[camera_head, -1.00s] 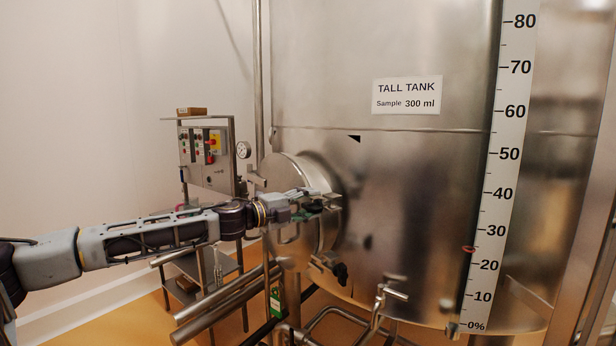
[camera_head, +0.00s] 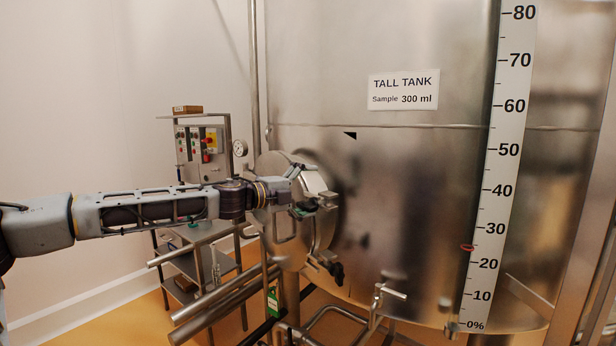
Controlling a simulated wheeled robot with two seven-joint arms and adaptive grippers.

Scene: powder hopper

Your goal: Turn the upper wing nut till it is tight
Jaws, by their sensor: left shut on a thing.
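The tall steel tank (camera_head: 390,200) carries a round hatch (camera_head: 283,245) on its left side. My left gripper (camera_head: 314,190) reaches in from the left at the hatch's upper right rim. It is shut on the upper wing nut, which its fingers largely hide. A small part of the metal fastening (camera_head: 329,196) shows just right of the fingers. A lower fastening with a dark knob (camera_head: 337,272) sits at the lower right of the hatch, apart from the gripper. I cannot tell how tight the upper nut is. My right gripper is out of view.
A control box (camera_head: 200,150) on a steel stand is at the left behind my arm. A gauge (camera_head: 240,148) is beside it. Steel pipes (camera_head: 215,305) run below the hatch, and a valve handle (camera_head: 390,291) stands at lower centre. A level scale (camera_head: 490,200) is on the tank.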

